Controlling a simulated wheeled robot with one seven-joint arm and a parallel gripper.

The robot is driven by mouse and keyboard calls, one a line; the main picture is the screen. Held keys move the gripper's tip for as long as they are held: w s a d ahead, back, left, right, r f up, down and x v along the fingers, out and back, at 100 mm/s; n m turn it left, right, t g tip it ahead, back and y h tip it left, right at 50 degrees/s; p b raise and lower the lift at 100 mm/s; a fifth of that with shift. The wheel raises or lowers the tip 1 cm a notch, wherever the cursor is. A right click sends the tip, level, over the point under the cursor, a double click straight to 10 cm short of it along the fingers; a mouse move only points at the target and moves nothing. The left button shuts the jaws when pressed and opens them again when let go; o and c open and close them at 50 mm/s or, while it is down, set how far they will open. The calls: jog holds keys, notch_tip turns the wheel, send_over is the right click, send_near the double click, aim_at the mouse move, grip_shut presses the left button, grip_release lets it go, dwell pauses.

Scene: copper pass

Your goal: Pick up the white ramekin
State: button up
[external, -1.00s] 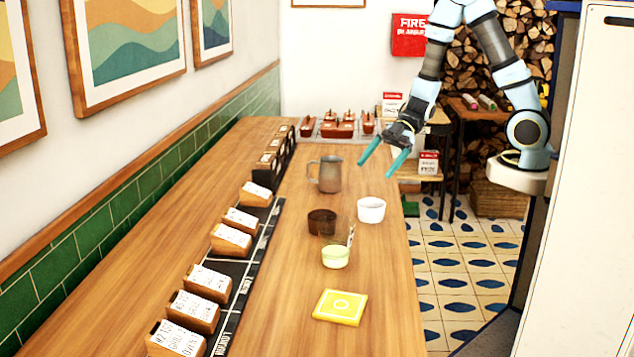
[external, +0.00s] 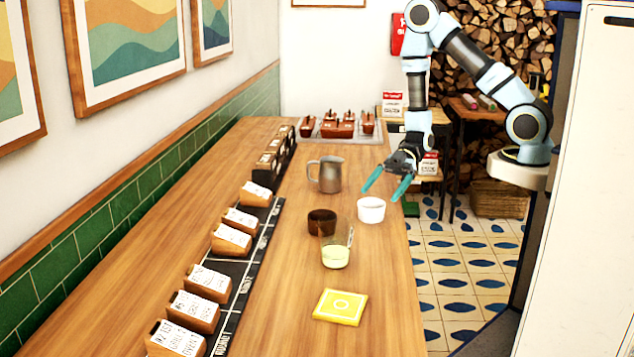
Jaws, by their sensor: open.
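The white ramekin (external: 371,210) stands upright on the wooden counter (external: 290,310), near its right edge. My gripper (external: 385,190) is open, with two teal fingers pointing down and to the left. It is just above and behind the ramekin in the external view. The fingertips appear apart from the ramekin, and nothing is between them. I cannot tell the exact height of the gripper over the counter.
A dark brown cup (external: 321,222) and a glass with pale green contents (external: 335,257) stand left of the ramekin. A metal pitcher (external: 327,176) stands behind. A yellow square mat (external: 340,307) lies in front.

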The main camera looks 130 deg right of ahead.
aim_at(365, 212)
jog(key=p+x, duration=0.1)
jog(key=x, duration=0.1)
jog(key=p+x, duration=0.1)
jog(key=x, duration=0.2)
jog(key=shift+w+a+r, duration=0.1)
jog(key=shift+w+a, duration=0.1)
jog(key=shift+w, duration=0.1)
jog(key=shift+w+f+p, duration=0.25)
jog(key=shift+w+p, duration=0.05)
jog(key=shift+w, duration=0.1)
jog(key=c, duration=1.1)
